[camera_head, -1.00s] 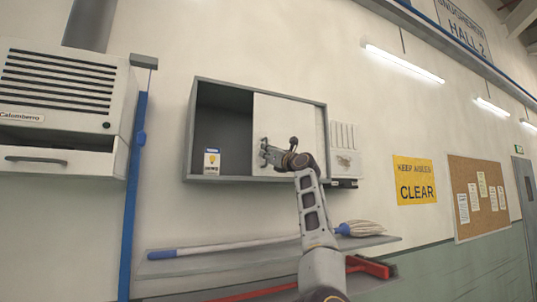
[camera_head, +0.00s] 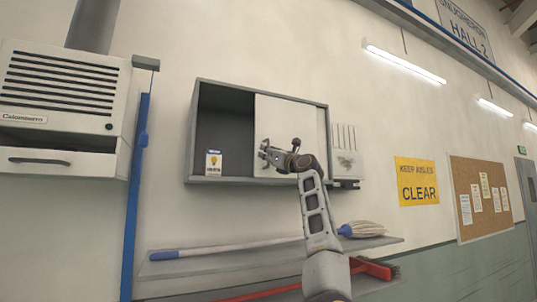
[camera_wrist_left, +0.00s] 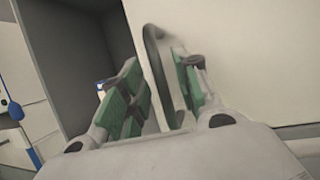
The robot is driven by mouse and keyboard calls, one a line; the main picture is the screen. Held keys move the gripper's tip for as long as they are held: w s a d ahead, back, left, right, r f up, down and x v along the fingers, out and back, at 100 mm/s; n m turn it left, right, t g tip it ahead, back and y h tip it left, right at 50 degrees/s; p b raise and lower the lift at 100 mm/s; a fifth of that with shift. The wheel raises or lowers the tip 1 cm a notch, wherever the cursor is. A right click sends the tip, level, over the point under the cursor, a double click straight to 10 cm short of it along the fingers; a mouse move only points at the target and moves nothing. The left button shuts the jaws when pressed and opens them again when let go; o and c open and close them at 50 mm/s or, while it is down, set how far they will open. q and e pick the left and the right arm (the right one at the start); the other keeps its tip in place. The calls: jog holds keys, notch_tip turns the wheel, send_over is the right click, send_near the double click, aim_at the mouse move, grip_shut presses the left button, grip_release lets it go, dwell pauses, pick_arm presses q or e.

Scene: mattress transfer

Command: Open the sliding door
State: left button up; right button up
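The wall cabinet (camera_head: 224,91) has a grey frame. Its sliding door (camera_head: 290,112) is a white panel across the right half, and the left half stands open. In the left wrist view the door (camera_wrist_left: 240,60) fills the right side. Its dark curved handle (camera_wrist_left: 156,68) stands near the door's left edge. My left gripper (camera_head: 265,152) is at the handle. In the left wrist view its green-padded fingers (camera_wrist_left: 160,97) are apart, one on each side of the handle, with gaps visible. The right gripper is not in view.
A small white box with a yellow bulb picture (camera_head: 214,163) stands inside the open half. A shelf (camera_head: 160,268) with a mop (camera_head: 361,229) is below the cabinet, with a red broom (camera_head: 370,267) underneath. A grey heater (camera_head: 60,110) hangs at left.

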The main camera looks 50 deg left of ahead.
pick_arm(q)
jog(key=w+v, duration=0.1)
jog(key=v, duration=1)
jog(key=shift+s+d, duration=0.3)
jog(key=shift+s, duration=0.2)
dwell(0.4)
